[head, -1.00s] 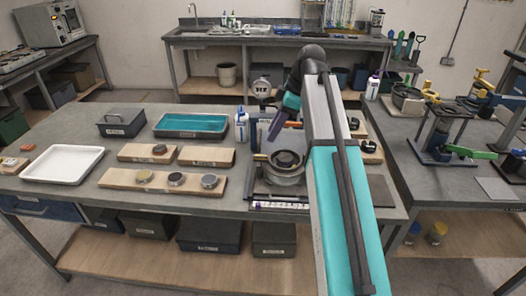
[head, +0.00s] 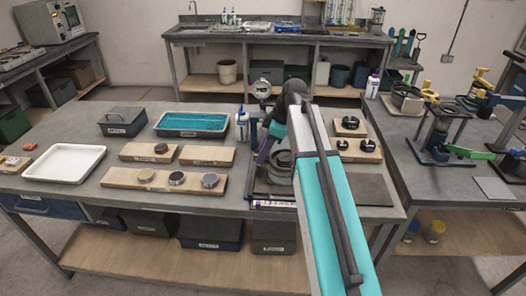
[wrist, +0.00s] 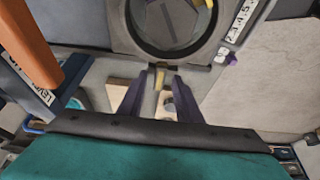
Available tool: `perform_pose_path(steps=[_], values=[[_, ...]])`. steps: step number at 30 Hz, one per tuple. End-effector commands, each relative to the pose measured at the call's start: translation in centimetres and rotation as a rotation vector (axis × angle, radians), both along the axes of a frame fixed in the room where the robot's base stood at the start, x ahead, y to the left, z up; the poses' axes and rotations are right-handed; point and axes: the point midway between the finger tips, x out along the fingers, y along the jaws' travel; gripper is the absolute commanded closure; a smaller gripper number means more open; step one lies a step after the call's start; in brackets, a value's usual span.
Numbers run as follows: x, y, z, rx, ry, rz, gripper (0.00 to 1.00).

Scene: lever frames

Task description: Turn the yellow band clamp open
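In the wrist view, a round dark fixture (wrist: 131,30) with a ring sits at the top of the picture. A small yellow piece (wrist: 159,78), which looks like part of the yellow band clamp, shows at its near edge, between and just beyond my fingertips. Another yellow bit (wrist: 208,3) is cut off at the top edge. My gripper (wrist: 158,82) has two purple fingers, spread apart with nothing clearly held; contact with the yellow piece cannot be told. In the head view my gripper (head: 264,155) points down beside the round fixture (head: 283,178), partly hidden by my arm.
In the wrist view, an orange bar (wrist: 28,45) is close on the left, a purple knob (wrist: 231,59) and a numbered strip (wrist: 238,25) on the right. In the head view, wooden boards with pucks (head: 165,181) and a white tray (head: 65,164) lie left.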

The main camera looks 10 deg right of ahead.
Motion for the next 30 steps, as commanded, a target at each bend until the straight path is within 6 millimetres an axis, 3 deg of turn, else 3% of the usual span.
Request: perform_pose_path(steps=[9, 15, 30], values=[[0.01, 0.02, -0.12, 0.000, 0.000, 0.000, 0.70], [-0.01, 0.00, -0.12, 0.000, 0.001, 0.000, 1.00], [-0.22, 0.02, -0.14, -0.002, 0.001, -0.069, 1.00]])
